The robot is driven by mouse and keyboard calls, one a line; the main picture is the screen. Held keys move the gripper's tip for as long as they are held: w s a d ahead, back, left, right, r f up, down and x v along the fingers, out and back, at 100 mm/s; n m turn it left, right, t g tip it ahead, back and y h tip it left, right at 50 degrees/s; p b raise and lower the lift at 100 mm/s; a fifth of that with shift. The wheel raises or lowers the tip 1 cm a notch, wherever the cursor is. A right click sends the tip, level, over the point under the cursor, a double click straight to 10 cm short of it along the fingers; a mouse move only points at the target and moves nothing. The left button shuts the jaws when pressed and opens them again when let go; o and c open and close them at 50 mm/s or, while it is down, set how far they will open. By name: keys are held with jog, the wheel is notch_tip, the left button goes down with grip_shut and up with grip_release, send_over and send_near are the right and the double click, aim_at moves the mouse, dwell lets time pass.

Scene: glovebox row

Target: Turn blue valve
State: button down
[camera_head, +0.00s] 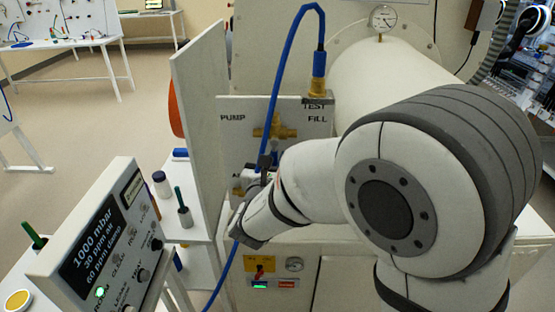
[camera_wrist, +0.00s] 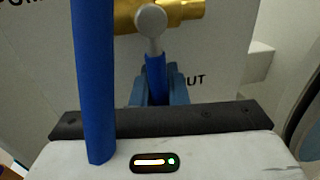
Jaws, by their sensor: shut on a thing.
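The blue valve shows in the wrist view as a brass body (camera_wrist: 185,12) with a round grey hub and a blue lever (camera_wrist: 155,66) pointing down in the picture. My gripper (camera_wrist: 158,92) is shut on the lever, with one bluish jaw on each side of it. In the head view my gripper (camera_head: 268,163) is at the white valve panel, beside a brass fitting (camera_head: 240,184) at the lower left. The lever itself is hidden there by my gripper and wrist.
A white upright board (camera_head: 202,125) stands left of the panel. A display box (camera_head: 110,240) is at front left.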

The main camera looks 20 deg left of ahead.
aim_at(256, 143)
jog(key=shift+a+f+b, duration=0.1)
jog(key=shift+b, duration=0.25)
jog(key=a+m+b, duration=0.1)
jog(key=m+b, duration=0.1)
jog(key=b, duration=0.1)
jog(key=a+m+b, duration=0.1)
jog(key=m+b, duration=0.1)
jog(key=b, duration=0.1)
jog(key=a+m+g+b, duration=0.1)
jog(key=b, duration=0.2)
jog(key=shift+s+m+y, duration=0.3)
jog(key=shift+s+m, duration=0.05)
jog(key=shift+m, duration=0.05)
jog(key=m+b, duration=0.1)
jog(key=b, duration=0.1)
jog(key=a+r+m+b, duration=0.1)
jog(key=b, duration=0.1)
jog(key=shift+s+a+r+m+g+y+b, duration=0.2)
jog(key=shift+m+g+y+b, duration=0.1)
jog(key=shift+m+b, duration=0.1)
jog(key=shift+a+r+m+g+b, duration=0.35)
jog(key=shift+r+m+b, duration=0.35)
jog(key=shift+m+b, duration=0.5)
jog(key=shift+r, duration=0.1)
jog(key=c, duration=1.4)
grip_release()
jog(key=shift+c, duration=0.2)
